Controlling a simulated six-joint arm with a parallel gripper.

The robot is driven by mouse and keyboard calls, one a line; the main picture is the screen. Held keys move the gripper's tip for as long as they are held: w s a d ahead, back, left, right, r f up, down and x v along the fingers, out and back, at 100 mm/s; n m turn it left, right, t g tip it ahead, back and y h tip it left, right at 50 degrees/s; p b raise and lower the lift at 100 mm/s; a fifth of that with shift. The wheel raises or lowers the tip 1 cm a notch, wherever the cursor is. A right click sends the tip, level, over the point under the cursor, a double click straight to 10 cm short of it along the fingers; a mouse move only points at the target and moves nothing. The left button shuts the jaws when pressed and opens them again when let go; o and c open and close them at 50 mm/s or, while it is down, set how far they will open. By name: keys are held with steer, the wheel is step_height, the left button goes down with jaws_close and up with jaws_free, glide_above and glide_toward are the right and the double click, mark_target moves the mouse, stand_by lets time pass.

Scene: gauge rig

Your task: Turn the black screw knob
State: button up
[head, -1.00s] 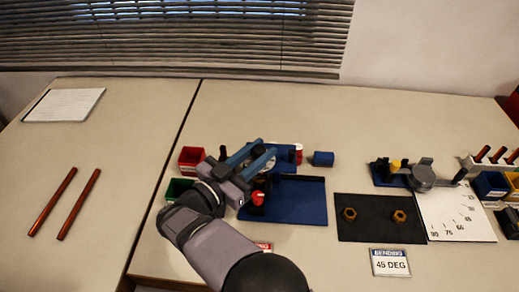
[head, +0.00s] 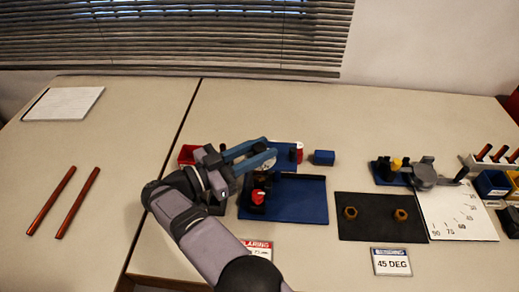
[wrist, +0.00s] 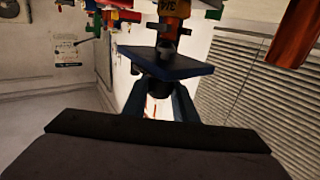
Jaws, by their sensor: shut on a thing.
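My gripper (head: 268,150) reaches in from the left over the blue flaring fixture (head: 285,145), with its blue fingers low at the fixture's back part. In the wrist view the two fingers (wrist: 157,100) close under a dark blue plate (wrist: 168,66). A small dark piece (wrist: 154,88) shows between them, which I take to be the black screw knob. The fingers hide most of it, and in the head view it is not clearly visible. A grey round part shows between the fingers in the head view.
A red-and-black clamp (head: 258,196) stands on the blue tray (head: 305,200) just in front. A red-and-white cylinder (head: 299,153) and a blue block (head: 323,158) are to the right. A red bin (head: 187,154) is partly behind my arm. Left table has free room around two red rods (head: 64,200).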

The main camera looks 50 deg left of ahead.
steer(key=shift+r, duration=0.15)
steer(key=o, duration=0.8)
steer(key=shift+w, duration=0.1)
steer(key=shift+c, duration=0.2)
steer(key=s+a+b, duration=0.1)
steer(key=s, duration=0.6)
steer(key=shift+s, duration=0.15)
steer(key=shift+o, duration=0.7)
